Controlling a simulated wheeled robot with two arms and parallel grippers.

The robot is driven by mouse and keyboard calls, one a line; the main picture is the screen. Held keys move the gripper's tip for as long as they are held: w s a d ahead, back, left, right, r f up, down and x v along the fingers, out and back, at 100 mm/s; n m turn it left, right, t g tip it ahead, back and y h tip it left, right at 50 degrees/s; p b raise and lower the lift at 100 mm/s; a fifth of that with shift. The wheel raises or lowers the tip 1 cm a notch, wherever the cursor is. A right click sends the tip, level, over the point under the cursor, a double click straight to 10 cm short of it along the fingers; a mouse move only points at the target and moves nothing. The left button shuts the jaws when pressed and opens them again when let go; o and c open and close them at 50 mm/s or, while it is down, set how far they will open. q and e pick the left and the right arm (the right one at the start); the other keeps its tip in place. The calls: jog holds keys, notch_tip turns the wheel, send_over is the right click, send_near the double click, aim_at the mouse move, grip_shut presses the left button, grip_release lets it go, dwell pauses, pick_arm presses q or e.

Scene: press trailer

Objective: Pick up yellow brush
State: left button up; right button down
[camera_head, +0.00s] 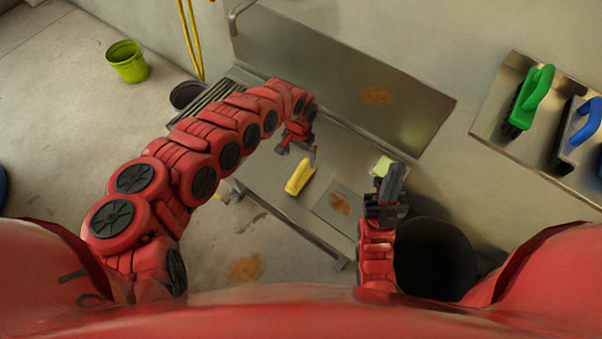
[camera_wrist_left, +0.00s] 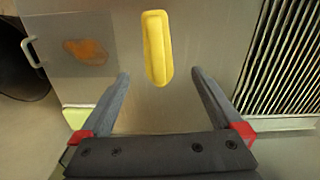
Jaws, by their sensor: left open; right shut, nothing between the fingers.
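The yellow brush (camera_head: 299,179) lies on the metal counter, just below my left gripper in the head view. In the left wrist view the yellow brush (camera_wrist_left: 157,48) shows as a long rounded yellow shape, ahead of and between the fingertips. My left gripper (camera_head: 298,152) is open, with its fingers (camera_wrist_left: 160,78) apart and nothing between them. The brush's underside is hidden. My right gripper (camera_head: 394,182) is shut and empty, over the right part of the counter.
The metal counter (camera_head: 262,185) has a ribbed drain area (camera_wrist_left: 284,60) at one end. A pale yellow-green item (camera_head: 382,166) is beside my right gripper. A green brush (camera_head: 533,92) and a blue-handled tool (camera_head: 587,122) are on the right shelf (camera_head: 540,150). A lime bucket (camera_head: 127,61) stands on the floor.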

aim_at(300, 168)
pick_arm(q)
notch_tip(300, 168, down, 7)
jog(key=shift+w+f+b, duration=0.1)
jog(key=shift+f+b, duration=0.1)
jog(key=shift+b, duration=1.05)
jog(key=f+b, duration=0.2)
jog(key=f, duration=0.1)
jog(key=f+b, duration=0.1)
jog(key=f, duration=0.1)
jog(key=shift+d+f+b, duration=0.15)
jog(key=shift+d+b, duration=0.15)
jog(key=c, duration=1.4)
